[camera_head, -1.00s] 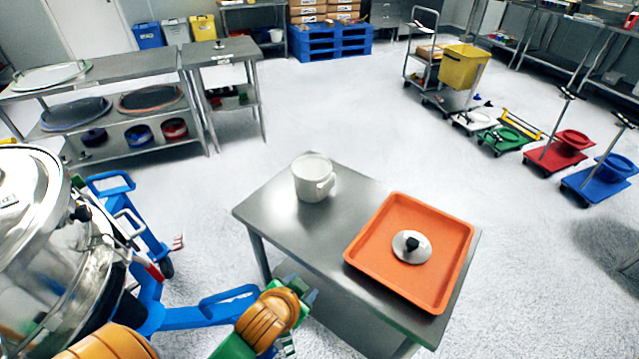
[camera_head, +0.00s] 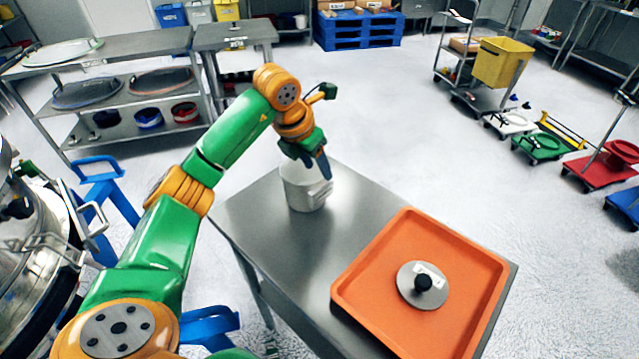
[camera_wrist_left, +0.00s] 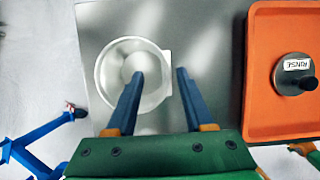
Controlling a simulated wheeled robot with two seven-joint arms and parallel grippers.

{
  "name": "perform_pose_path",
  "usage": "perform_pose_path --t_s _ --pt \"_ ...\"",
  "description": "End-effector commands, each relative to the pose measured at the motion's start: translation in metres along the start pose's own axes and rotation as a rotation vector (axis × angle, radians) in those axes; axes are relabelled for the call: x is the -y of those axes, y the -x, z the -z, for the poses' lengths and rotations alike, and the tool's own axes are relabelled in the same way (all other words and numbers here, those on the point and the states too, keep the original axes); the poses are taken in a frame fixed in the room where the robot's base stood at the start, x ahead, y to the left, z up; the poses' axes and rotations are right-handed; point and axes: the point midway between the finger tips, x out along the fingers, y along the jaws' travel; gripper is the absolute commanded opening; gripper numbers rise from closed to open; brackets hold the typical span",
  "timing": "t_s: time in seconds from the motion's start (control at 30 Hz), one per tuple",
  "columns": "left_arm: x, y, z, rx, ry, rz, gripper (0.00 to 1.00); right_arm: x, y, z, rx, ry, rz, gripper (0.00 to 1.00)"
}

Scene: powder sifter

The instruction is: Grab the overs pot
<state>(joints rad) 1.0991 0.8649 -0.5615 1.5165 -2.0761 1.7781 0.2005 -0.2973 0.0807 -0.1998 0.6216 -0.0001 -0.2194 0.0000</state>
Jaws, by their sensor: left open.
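My left gripper (camera_head: 322,170) is above the pot, pointing down.
An orange tray (camera_head: 366,269) on the right of the table holds a round lid with a black knob (camera_head: 423,284), labelled RINSE in the wrist view. A steel vessel (camera_head: 40,270) and blue frame (camera_head: 100,172) stand at left. Floor behind the table is clear.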

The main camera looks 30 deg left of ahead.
Motion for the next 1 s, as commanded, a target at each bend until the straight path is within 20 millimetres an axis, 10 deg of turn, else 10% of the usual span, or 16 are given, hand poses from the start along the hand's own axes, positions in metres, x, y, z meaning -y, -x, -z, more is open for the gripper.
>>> perform_pose_path --t_s 0.43,0.7,0.9,1.0 --pt "0.005 -0.074 0.015 -0.002 -0.011 0.018 0.53 0.001 0.007 -0.003 0.007 0.0 0.001 0.0" --pt "0.005 -0.083 0.014 0.002 -0.013 0.017 0.53 0.001 0.007 -0.003 0.006 0.0 0.001 0.0" --pt "0.005 -0.083 0.014 0.002 -0.013 0.017 0.0 0.001 0.007 -0.002 0.006 0.0 0.002 0.0" --pt "0.005 -0.083 0.014 0.002 -0.013 0.017 0.0 0.001 0.007 -0.002 0.005 0.0 0.002 0.0"
